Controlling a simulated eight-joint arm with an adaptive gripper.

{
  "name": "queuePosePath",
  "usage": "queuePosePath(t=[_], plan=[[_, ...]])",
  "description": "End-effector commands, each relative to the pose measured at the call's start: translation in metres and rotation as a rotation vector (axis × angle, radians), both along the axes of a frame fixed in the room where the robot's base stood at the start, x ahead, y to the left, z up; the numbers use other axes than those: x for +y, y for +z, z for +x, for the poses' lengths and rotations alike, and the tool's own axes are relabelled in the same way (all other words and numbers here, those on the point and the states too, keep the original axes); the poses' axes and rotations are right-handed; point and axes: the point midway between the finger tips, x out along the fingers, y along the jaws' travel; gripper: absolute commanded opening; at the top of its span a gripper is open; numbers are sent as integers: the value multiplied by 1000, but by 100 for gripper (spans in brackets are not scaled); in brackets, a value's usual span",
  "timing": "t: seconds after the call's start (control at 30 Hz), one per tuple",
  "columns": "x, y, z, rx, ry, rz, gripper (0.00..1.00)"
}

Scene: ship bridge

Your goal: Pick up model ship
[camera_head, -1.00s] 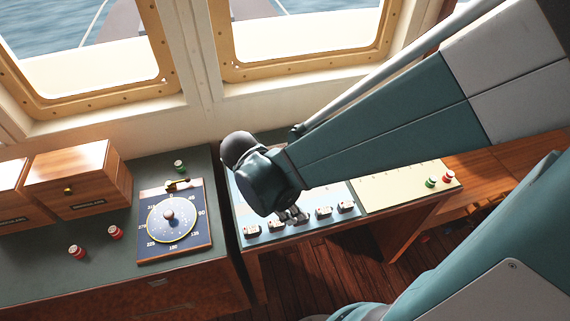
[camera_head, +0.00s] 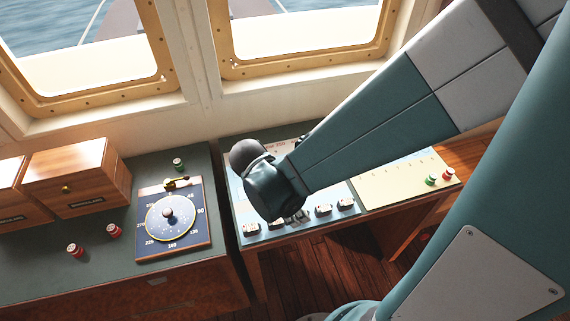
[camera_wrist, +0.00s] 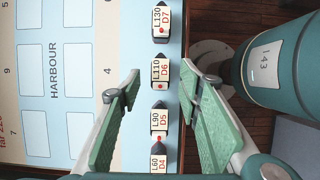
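The model ships are small white blocks with dark ends in a row along the front edge of a light blue board. In the wrist view they read L130 D7 (camera_wrist: 161,22), L110 D6 (camera_wrist: 160,73), L90 D5 (camera_wrist: 159,121) and L60 D4 (camera_wrist: 158,160). My gripper (camera_wrist: 160,76) is open with green-padded fingers. In the picture the fingertips lie on either side of the L110 D6 ship, apart from it; the height gap is unclear. In the head view, my wrist hides much of the gripper and part of the ship row, where one ship (camera_head: 323,210) shows clearly.
The board (camera_wrist: 88,150) has printed HARBOUR boxes. A cream panel (camera_head: 400,183) with a green and a red piece lies to the right. The left console holds a compass dial board (camera_head: 190,242), wooden boxes (camera_head: 80,180) and red cylinders (camera_head: 114,230). Windows stand behind.

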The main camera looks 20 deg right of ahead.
Motion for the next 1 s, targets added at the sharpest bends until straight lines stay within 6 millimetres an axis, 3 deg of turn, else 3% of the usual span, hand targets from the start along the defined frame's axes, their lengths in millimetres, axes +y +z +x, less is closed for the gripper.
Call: queuePosePath(t=[0.33, 0.97, 1.0], plan=[[-10, -24, 0, 0, -1, 0, 35], [-11, -25, 0, 0, -1, 0, 35], [-11, -25, 0, 0, -1, 0, 30]])
